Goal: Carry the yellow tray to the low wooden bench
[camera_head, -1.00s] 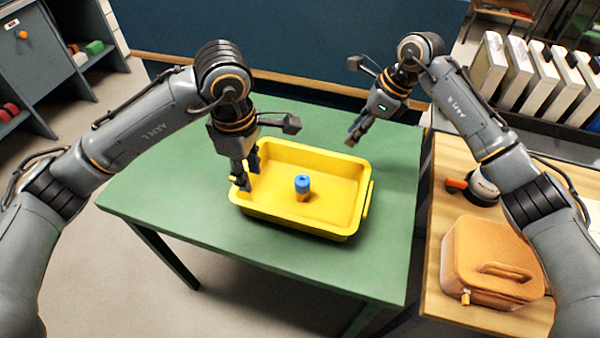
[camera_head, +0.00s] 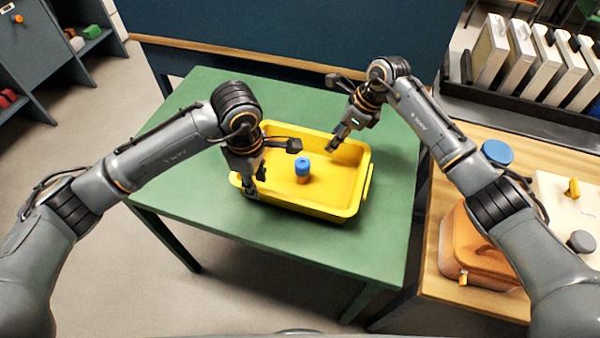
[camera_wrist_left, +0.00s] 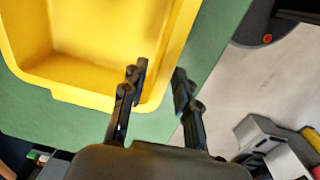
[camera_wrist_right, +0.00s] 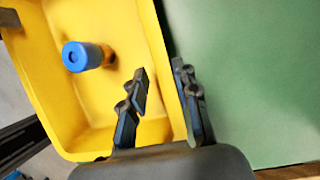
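The yellow tray (camera_head: 330,205) sits on a green table (camera_head: 215,105). A small blue and orange container (camera_head: 303,168) stands inside it. My left gripper (camera_head: 254,188) is at the tray's left end. In the left wrist view its open fingers (camera_wrist_left: 160,85) are on either side of the tray wall, with a gap between them. My right gripper (camera_head: 334,145) is at the tray's far rim. In the right wrist view its fingers (camera_wrist_right: 162,80) are apart, one over the tray's inside and one by the rim. I cannot tell which surface is the low wooden bench.
A wooden-topped surface (camera_head: 435,262) at the right holds an orange case (camera_head: 475,250), a blue round thing (camera_head: 497,152) and a white item (camera_head: 560,205). A rack of upright panels (camera_head: 525,60) stands behind it. Shelving (camera_head: 50,60) is at the far left. Bare green tabletop surrounds the tray.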

